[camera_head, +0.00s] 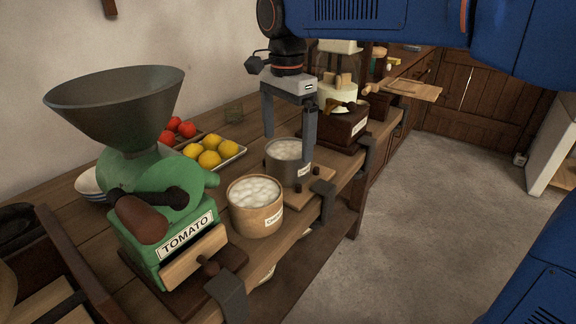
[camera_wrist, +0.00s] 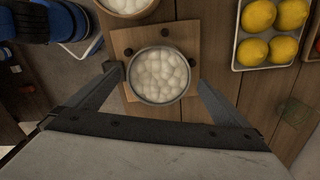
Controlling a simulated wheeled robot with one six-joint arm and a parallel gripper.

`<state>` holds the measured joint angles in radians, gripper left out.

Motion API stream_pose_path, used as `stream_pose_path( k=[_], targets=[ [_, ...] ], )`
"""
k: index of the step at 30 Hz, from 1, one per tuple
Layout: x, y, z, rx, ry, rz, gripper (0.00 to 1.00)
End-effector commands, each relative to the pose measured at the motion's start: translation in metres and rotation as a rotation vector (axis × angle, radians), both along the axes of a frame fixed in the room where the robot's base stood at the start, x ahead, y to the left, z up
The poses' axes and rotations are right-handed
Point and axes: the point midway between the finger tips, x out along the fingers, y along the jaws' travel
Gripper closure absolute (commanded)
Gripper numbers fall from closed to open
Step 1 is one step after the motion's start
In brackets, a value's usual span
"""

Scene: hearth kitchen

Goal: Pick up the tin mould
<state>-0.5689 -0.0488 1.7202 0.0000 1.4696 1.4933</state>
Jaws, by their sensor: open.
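The tin mould (camera_head: 284,168) is a round grey metal pot full of white lumps with a pale label. It stands upright on a small wooden board (camera_head: 311,196). My gripper (camera_head: 288,148) is open above and around it, pointing down. In the wrist view the tin mould (camera_wrist: 159,98) sits between the fingertips of my gripper (camera_wrist: 161,78), with one finger on each side. In the head view the near finger hides part of its right side. I cannot tell whether either finger touches it.
A similar wooden tub (camera_head: 256,222) of white lumps stands close to the left. The green tomato mill (camera_head: 170,215) is further left. A tray of lemons (camera_head: 209,155) lies behind, and a dark box-based machine (camera_head: 342,127) stands to the right. Dark knobs sit on the board.

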Motion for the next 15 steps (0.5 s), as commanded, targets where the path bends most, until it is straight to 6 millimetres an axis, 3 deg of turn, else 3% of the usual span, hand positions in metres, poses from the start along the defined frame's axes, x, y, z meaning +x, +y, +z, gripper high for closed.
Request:
stream_pose_path(
  k=[6,15],
  targets=[
    [-0.001,-0.002,-0.029,-0.001,0.002,0.000,0.00],
    [-0.001,-0.002,-0.036,0.000,0.000,0.000,0.00]
  ],
)
